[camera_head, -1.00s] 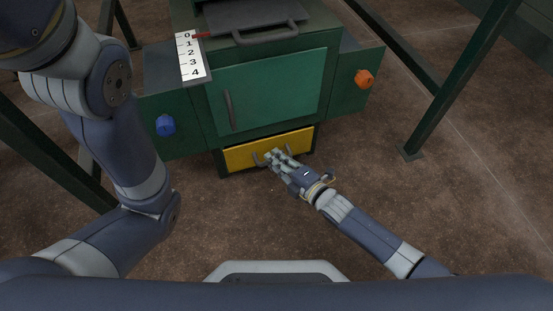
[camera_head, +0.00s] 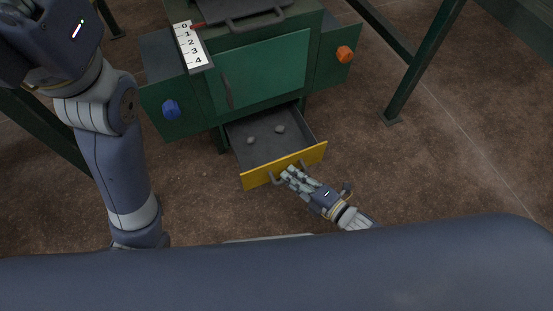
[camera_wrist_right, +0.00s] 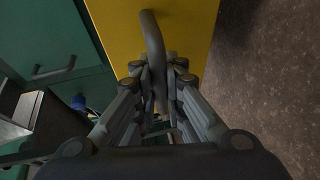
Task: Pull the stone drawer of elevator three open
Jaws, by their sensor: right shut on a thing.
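The stone drawer (camera_head: 262,148) with a yellow front is pulled out of the green machine, and its dark inside shows. Two small grey stones (camera_head: 280,129) lie in it. My right gripper (camera_head: 288,174) is at the grey handle on the yellow front. In the right wrist view the fingers (camera_wrist_right: 159,85) are shut around the handle bar (camera_wrist_right: 153,45) against the yellow front (camera_wrist_right: 190,30). My left arm stands at the left of the head view; its gripper is out of view.
The green machine (camera_head: 265,75) has a closed door, a blue knob (camera_head: 170,110), an orange knob (camera_head: 345,54) and a white scale numbered 0 to 4 (camera_head: 190,47). Green posts (camera_head: 425,65) stand at the sides. The brown floor right of the drawer is clear.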

